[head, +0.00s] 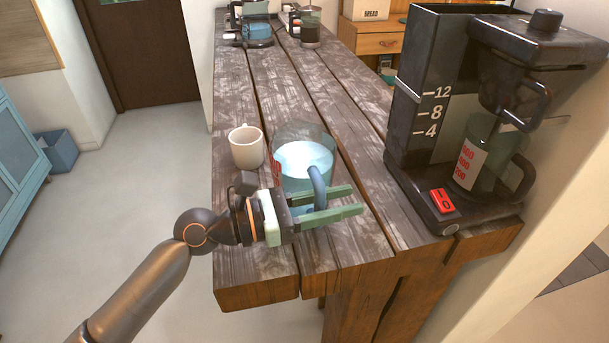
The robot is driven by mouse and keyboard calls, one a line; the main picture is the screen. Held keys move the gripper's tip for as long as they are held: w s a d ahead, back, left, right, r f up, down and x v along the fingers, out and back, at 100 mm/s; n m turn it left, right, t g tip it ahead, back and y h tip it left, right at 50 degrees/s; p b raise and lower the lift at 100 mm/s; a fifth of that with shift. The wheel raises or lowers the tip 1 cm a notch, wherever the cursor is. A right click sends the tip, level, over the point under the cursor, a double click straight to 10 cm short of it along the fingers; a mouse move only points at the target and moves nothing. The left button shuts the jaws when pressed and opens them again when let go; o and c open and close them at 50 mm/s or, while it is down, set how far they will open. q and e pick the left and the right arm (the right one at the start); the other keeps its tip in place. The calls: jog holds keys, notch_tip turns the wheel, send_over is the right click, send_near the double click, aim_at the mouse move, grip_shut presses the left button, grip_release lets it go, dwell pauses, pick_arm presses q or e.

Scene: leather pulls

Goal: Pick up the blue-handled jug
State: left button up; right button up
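The blue-handled jug (288,163) is clear glass with red markings on its side and something pale blue inside. It stands upright on the wooden table (345,255) near the front. Its blue handle (317,182) faces toward me. My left gripper (356,199) has green fingers and reaches in from the left, in front of the jug. Its fingers are apart, with the handle's lower part seemingly between them. I cannot tell whether they touch it. The jug's lower front is partly hidden by the gripper. My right gripper is not in view.
A white mug (246,147) stands close left of the jug. A large black coffee maker (450,120) with a glass pot (487,155) stands on the right. Kettle-like items (256,28) sit at the table's far end. The tabletop behind the jug is clear.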

pick_arm(q)
jog(key=shift+c, duration=0.3)
grip_shut()
dwell(0.9)
jog(key=shift+r, duration=0.2)
